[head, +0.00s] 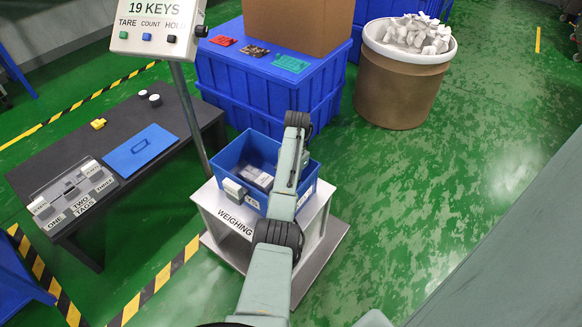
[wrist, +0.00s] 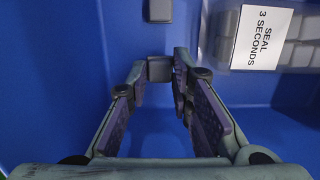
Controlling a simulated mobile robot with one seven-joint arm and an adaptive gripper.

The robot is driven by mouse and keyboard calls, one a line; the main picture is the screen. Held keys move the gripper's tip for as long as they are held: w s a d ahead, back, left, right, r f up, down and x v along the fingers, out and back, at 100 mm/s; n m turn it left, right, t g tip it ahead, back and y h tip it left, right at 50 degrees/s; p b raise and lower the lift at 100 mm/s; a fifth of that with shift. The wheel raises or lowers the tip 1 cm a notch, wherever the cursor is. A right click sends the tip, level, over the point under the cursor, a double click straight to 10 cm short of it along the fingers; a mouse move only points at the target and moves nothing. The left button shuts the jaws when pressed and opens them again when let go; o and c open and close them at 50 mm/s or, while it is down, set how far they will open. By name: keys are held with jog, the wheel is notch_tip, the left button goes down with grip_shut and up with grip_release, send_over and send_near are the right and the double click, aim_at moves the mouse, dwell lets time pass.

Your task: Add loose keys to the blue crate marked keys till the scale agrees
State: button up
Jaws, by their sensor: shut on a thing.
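The blue crate (head: 231,155), with part of its label showing, stands on the white weighing platform (head: 313,215). A grey packet lies inside it. The scale display (head: 155,8) on its post reads 19 KEYS. My gripper (wrist: 160,72) is hidden behind my arm in the head view. In the wrist view it is shut on a small grey key (wrist: 160,69) at its fingertips, over a blue surface. Another grey key (wrist: 160,10) lies beyond it. A clear bag of grey keys (wrist: 289,52), labelled SEAL 3 SECONDS, lies to the right.
A black bench (head: 108,125) at left holds tags, a blue panel (head: 140,150) and a small yellow item. Blue bins (head: 235,80) behind the scale carry coloured cards and a cardboard box. A brown drum (head: 400,90) holds white pieces. The green floor at right is clear.

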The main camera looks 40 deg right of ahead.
jog(key=shift+f+b, duration=0.7)
jog(key=shift+f, duration=0.5)
dwell(0.3)
jog(key=o, duration=0.8)
jog(key=shift+r, duration=0.1)
jog(key=shift+w+d+r, duration=0.1)
jog(key=shift+d+r, duration=0.15)
jog(key=shift+r, duration=1.7)
jog(key=shift+w+d+r, duration=0.1)
jog(key=shift+d+r, duration=0.1)
jog(key=shift+r, duration=1.8)
jog(key=shift+w+d+r, duration=0.1)
jog(key=shift+d+r, duration=0.15)
jog(key=shift+r, duration=1.7)
